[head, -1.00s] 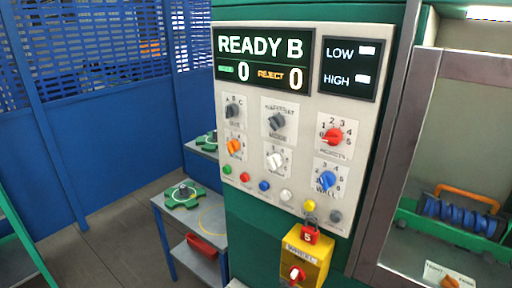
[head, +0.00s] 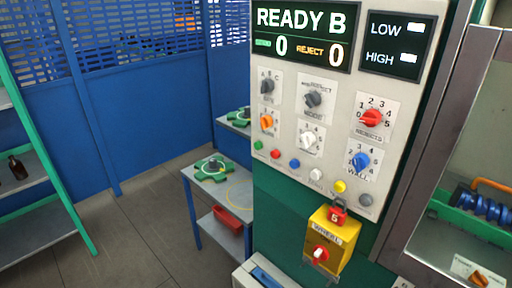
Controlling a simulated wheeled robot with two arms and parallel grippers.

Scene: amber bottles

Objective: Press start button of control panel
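The control panel (head: 343,150) is a light grey plate on a green machine, right of centre in the head view. Its display (head: 302,35) reads READY B, with two zeros below. A row of small buttons runs along its lower part: a green button (head: 258,145), a red button (head: 275,154), a blue button (head: 294,163), a white button (head: 315,174), a yellow button (head: 339,186) and a grey button (head: 365,200). The button labels are too small to read. Neither of my grippers is in view.
A yellow box (head: 331,240) with a red padlock (head: 337,213) juts out below the panel. A small table (head: 206,200) with a green fixture (head: 211,169) stands left of the machine. A green-framed shelf (head: 40,190) with a dark bottle (head: 17,168) is at far left. Open floor lies between.

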